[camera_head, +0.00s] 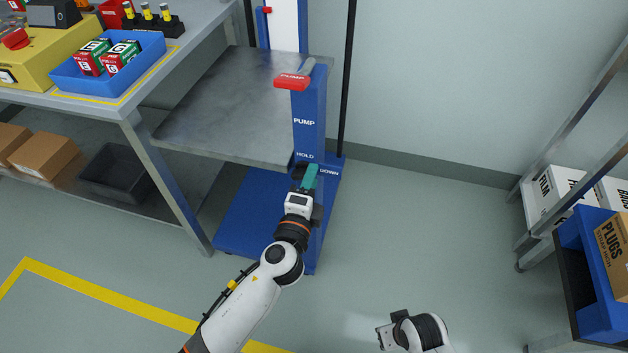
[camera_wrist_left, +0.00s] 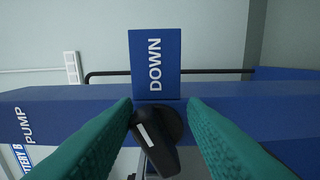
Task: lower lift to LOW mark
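The lift has a grey platform (camera_head: 235,115), a blue base and a blue column (camera_head: 310,105) labelled PUMP, HOLD and DOWN. The platform is raised well above the base (camera_head: 238,215). A red pump handle (camera_head: 293,81) is at the column's top. My left gripper (camera_head: 309,177) is at the column near HOLD and DOWN. In the left wrist view its green fingers are apart, with a black lever (camera_wrist_left: 158,145) between them, below the DOWN label (camera_wrist_left: 154,64). Contact with the lever is unclear. My right gripper (camera_head: 384,336) is low in the head view, away from the lift. I see no LOW mark.
A workbench (camera_head: 190,25) with a blue bin (camera_head: 110,70) of small boxes stands left of the lift. Cartons and a dark crate (camera_head: 118,172) are on its lower shelf. A rack with boxes is at the right. The floor between is clear.

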